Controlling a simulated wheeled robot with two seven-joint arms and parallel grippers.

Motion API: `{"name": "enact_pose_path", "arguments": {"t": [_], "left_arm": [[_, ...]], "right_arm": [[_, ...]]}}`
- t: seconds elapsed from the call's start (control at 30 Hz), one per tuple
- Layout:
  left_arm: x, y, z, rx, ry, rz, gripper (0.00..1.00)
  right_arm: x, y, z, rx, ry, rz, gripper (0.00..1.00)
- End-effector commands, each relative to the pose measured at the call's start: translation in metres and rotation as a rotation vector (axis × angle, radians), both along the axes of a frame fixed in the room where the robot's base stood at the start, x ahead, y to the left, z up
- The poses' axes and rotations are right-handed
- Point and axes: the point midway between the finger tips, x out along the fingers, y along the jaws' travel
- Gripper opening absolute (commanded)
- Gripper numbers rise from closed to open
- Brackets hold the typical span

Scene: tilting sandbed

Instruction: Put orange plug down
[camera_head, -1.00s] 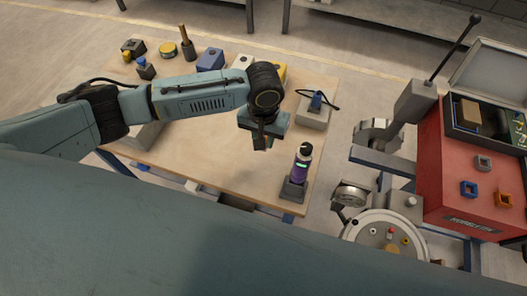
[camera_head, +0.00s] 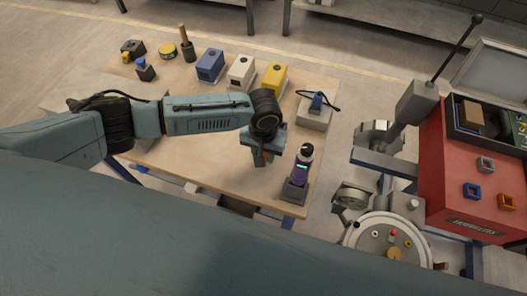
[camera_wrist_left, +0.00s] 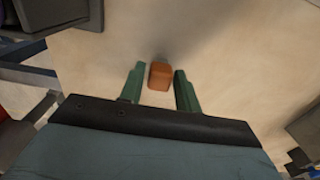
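The orange plug (camera_wrist_left: 160,76) is a small rounded block in the left wrist view, with the pale wooden table top behind it. My left gripper (camera_wrist_left: 158,82) has its two green fingers on either side of the plug, with a visible gap on each side. The gripper is open. In the head view the left gripper (camera_head: 262,158) points down over the table's right front part; the plug is mostly hidden there. I cannot tell whether the plug rests on the table. My right gripper is not in view.
The wooden table (camera_head: 205,165) is clear left of the gripper. A purple bottle (camera_head: 301,170) stands close to its right. Blue (camera_head: 210,66), white (camera_head: 241,71) and yellow (camera_head: 273,78) boxes stand behind. A red cabinet (camera_head: 460,190) and a round disc (camera_head: 375,250) are further right.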

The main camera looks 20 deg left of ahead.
Motion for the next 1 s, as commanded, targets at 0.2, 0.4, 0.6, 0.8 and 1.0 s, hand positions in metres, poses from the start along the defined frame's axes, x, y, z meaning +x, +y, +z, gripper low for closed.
{"name": "enact_pose_path", "arguments": {"t": [0.2, 0.4, 0.6, 0.8, 1.0], "left_arm": [[0.0, 0.0, 0.0, 0.0, 0.0, 0.0, 0.46], [0.0, 0.0, 0.003, 0.0, -0.001, 0.0, 0.46], [0.0, 0.0, 0.031, -0.002, -0.002, -0.001, 0.46], [0.001, 0.0, 0.075, -0.003, -0.004, -0.001, 0.46], [0.001, 0.0, 0.109, -0.002, -0.002, 0.0, 0.46]], "right_arm": [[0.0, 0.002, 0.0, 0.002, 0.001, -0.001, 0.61], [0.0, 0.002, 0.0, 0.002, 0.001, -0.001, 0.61], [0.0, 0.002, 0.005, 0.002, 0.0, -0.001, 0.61], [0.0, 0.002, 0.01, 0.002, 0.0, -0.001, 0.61], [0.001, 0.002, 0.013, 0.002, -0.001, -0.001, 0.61]]}}
